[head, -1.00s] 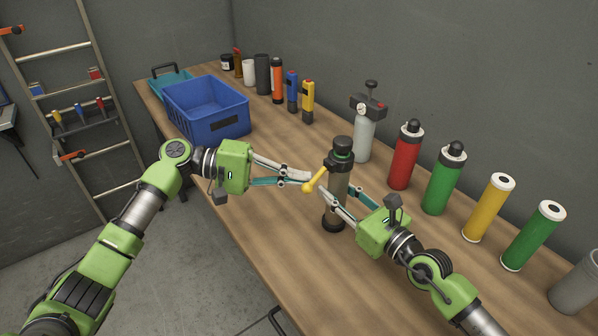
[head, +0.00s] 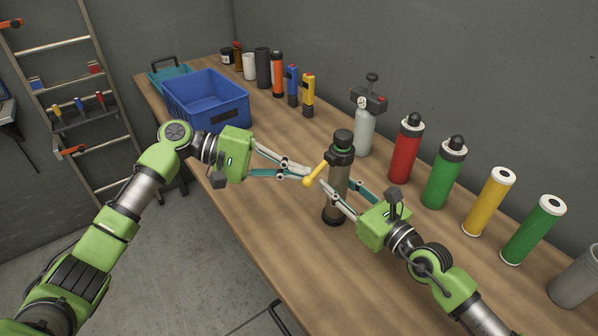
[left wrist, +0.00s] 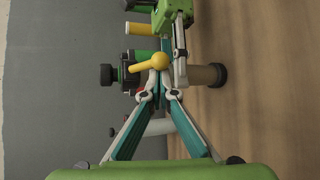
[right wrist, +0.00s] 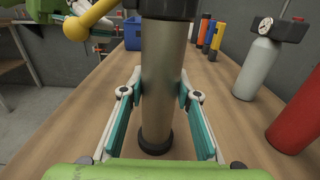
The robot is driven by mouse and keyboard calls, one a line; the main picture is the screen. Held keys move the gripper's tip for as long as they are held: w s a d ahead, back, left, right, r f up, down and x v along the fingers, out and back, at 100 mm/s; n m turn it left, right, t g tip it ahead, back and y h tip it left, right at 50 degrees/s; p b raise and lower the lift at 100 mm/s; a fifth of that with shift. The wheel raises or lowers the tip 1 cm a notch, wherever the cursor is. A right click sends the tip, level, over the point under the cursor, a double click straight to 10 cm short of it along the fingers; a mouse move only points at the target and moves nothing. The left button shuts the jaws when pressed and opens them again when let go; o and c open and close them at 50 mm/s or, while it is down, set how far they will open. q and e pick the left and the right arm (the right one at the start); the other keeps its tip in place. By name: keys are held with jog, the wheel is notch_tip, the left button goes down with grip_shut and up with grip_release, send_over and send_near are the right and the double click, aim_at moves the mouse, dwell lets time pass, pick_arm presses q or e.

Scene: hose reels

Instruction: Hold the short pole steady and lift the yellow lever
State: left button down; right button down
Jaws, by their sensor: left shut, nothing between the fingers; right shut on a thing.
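The short pole (head: 336,190) stands upright on the bench, a grey-brown tube with a dark cap and dark base. The yellow lever (head: 316,172) sticks out from its upper part, slanting down to a ball end. My right gripper (head: 346,205) is shut on the tube; the right wrist view shows the fingers on both sides of the pole (right wrist: 161,85). My left gripper (head: 306,172) is shut and empty, its tips by the lever's ball end. In the left wrist view the tips meet just beside the yellow lever (left wrist: 150,65); I cannot tell whether they touch it.
A blue crate (head: 239,118) stands at the bench's far left. Several bottles and tubes line the wall, including a grey bottle with a gauge (head: 364,135) close behind the pole and a red bottle (head: 405,155). The bench's front middle (head: 260,220) is clear.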

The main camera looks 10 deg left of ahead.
pick_arm(q)
jog(key=shift+r+y, duration=0.15)
jog(key=shift+y, duration=0.25)
pick_arm(e)
jog(key=shift+d, duration=0.1)
pick_arm(q)
jog(key=r+n+g+y, duration=0.2)
jog(key=y, duration=0.1)
jog(key=r+n+g+y, duration=0.1)
jog(key=r+y, duration=0.1)
jog(key=shift+s+a+g, duration=0.25)
jog(key=shift+a+g, duration=0.05)
